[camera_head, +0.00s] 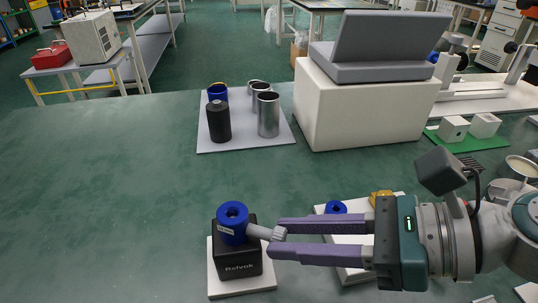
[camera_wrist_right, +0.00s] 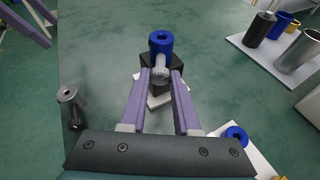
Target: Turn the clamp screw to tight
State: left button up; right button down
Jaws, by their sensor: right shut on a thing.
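A black block (camera_head: 240,262) on a white plate (camera_head: 215,290) carries a blue collar (camera_head: 232,222) with a hole through it. The grey clamp screw (camera_head: 262,232) sticks out of the collar toward the right. My right gripper (camera_head: 277,241) comes in from the right, its two purple fingers shut on the screw's ribbed head. The right wrist view shows the screw head (camera_wrist_right: 160,74) between the fingertips, with the collar (camera_wrist_right: 161,42) just beyond. My left gripper (camera_wrist_right: 52,32) shows only as two purple fingers, spread apart, at that view's upper left beyond the table edge.
A grey tray (camera_head: 270,146) with a black cylinder (camera_head: 218,121) and several metal cups stands behind. A white box (camera_head: 350,115) stands at the back right. Another blue collar (camera_head: 336,207) sits behind my right fingers.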

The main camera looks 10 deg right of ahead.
pick_arm(q)
jog(key=shift+f, duration=0.15)
notch_tip(320, 180, down, 2)
jog(key=shift+d+f+b, duration=0.1)
jog(key=shift+b, duration=1.15)
pick_arm(e)
jog(key=m, duration=0.1)
jog(key=m+g+y, duration=0.1)
jog(key=m, duration=0.1)
jog(key=shift+w+d+f+g, duration=0.1)
jog(key=shift+w+f+g, duration=0.1)
jog(key=shift+g, duration=0.1)
pick_arm(q)
jog(key=shift+f+b, duration=0.5)
pick_arm(e)
jog(key=shift+m+g+y, duration=0.3)
jog(key=shift+m, duration=0.3)
jog(key=shift+r, duration=0.1)
jog(key=c, duration=0.6)
grip_release()
